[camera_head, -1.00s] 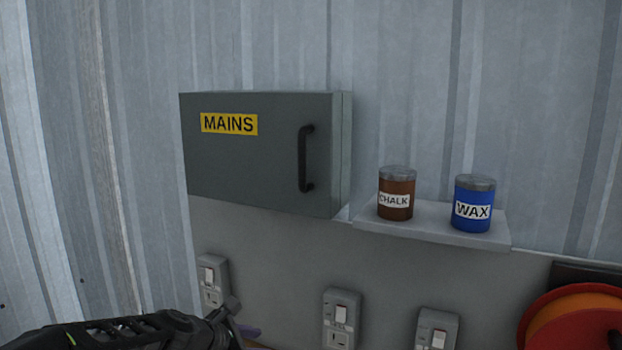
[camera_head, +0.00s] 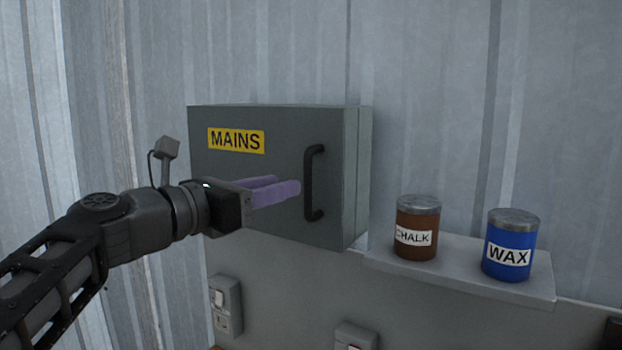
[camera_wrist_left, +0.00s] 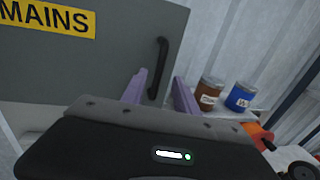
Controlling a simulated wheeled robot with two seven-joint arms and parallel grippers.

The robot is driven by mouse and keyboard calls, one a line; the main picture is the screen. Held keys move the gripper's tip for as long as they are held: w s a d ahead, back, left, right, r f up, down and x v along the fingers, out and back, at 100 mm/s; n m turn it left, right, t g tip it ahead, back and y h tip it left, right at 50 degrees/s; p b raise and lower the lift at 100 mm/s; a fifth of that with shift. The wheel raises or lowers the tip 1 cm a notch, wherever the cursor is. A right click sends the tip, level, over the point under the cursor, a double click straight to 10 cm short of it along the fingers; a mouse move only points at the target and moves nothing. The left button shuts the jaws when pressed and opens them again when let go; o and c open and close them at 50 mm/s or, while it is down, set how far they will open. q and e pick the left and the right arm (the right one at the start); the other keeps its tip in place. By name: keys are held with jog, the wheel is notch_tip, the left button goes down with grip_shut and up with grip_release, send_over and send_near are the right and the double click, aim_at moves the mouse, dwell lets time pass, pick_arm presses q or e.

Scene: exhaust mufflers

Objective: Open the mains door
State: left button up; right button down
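The grey mains box has a shut door (camera_head: 250,170) with a yellow MAINS label (camera_head: 236,140). A black vertical bar handle (camera_head: 310,183) is near the door's right edge. My left gripper (camera_head: 287,184) is in front of the door, its purple fingertips just left of the handle in the head view. In the left wrist view the two fingers (camera_wrist_left: 160,76) are apart, and the handle (camera_wrist_left: 159,66) appears between them, ahead of the tips. Nothing is held; contact with the handle cannot be told. My right gripper is out of view.
A small shelf (camera_head: 455,273) to the right of the box holds a brown chalk tin (camera_head: 417,222) and a blue wax tin (camera_head: 512,250). Wall sockets (camera_head: 226,304) sit below. The space in front of the door's right side is free.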

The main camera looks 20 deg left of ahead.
aim_at(305, 180)
pick_arm(q)
jog(key=shift+p+x, duration=0.8)
jog(key=shift+x, duration=3.15)
grip_shut()
